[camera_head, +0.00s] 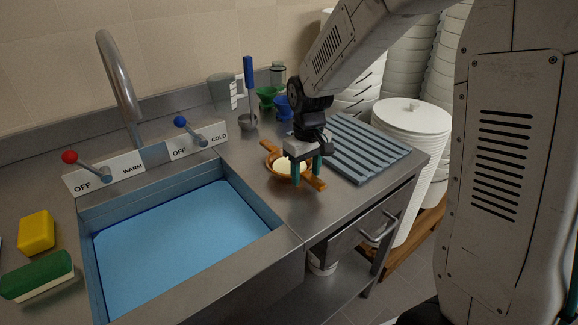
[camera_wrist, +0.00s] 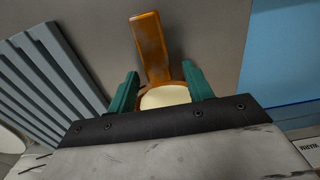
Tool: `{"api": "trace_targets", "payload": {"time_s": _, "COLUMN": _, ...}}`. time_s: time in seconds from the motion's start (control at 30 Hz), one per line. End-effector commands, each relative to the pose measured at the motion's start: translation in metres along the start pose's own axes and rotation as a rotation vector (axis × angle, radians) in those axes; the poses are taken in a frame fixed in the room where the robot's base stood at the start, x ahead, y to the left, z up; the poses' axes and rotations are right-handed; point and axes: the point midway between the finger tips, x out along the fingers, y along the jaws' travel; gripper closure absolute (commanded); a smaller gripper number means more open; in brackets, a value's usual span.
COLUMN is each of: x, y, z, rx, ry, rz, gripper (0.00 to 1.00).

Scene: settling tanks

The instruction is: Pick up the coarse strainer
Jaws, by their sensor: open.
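An orange-brown strainer (camera_head: 274,159) with a pale round middle and two flat handles is on the steel counter, right of the sink. I take it for the coarse strainer; its mesh is too small to judge. My gripper (camera_head: 307,172) is over its right part, with the teal fingers pointing down and hiding some of it. In the wrist view the strainer (camera_wrist: 152,48) shows with one handle reaching up between the open fingers (camera_wrist: 160,82). One finger is on each side, and I see no clear contact. The strainer's near part is hidden by my gripper body.
A blue-grey ribbed drainboard (camera_head: 368,150) lies to the right. Behind stand green (camera_head: 267,95) and blue (camera_head: 283,108) funnel-like cups, a blue-handled tool (camera_head: 249,80) and a clear jug (camera_head: 222,92). The sink (camera_head: 185,245) holds blue water. White stacked buckets (camera_head: 408,130) stand beyond the counter.

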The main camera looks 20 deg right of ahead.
Motion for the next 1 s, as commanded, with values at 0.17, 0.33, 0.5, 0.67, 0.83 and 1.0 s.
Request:
{"api": "trace_targets", "payload": {"time_s": 0.17, "x": 0.017, "y": 0.000, "z": 0.000, "rx": 0.000, "ry": 0.001, "rz": 0.000, "gripper": 0.49}}
{"api": "trace_targets", "payload": {"time_s": 0.33, "x": 0.018, "y": 0.000, "z": 0.000, "rx": 0.000, "ry": 0.002, "rz": 0.001, "gripper": 0.49}}
{"api": "trace_targets", "payload": {"time_s": 0.5, "x": 0.018, "y": 0.000, "z": 0.000, "rx": 0.001, "ry": 0.001, "rz": 0.000, "gripper": 0.80}}
{"api": "trace_targets", "payload": {"time_s": 0.67, "x": 0.018, "y": 0.001, "z": 0.000, "rx": 0.001, "ry": 0.002, "rz": 0.001, "gripper": 1.00}}
{"api": "trace_targets", "payload": {"time_s": 0.83, "x": 0.018, "y": 0.000, "z": 0.000, "rx": 0.001, "ry": 0.002, "rz": 0.001, "gripper": 1.00}}
{"api": "trace_targets", "payload": {"time_s": 1.0, "x": 0.012, "y": 0.000, "z": -0.001, "rx": 0.001, "ry": 0.003, "rz": 0.001, "gripper": 1.00}}
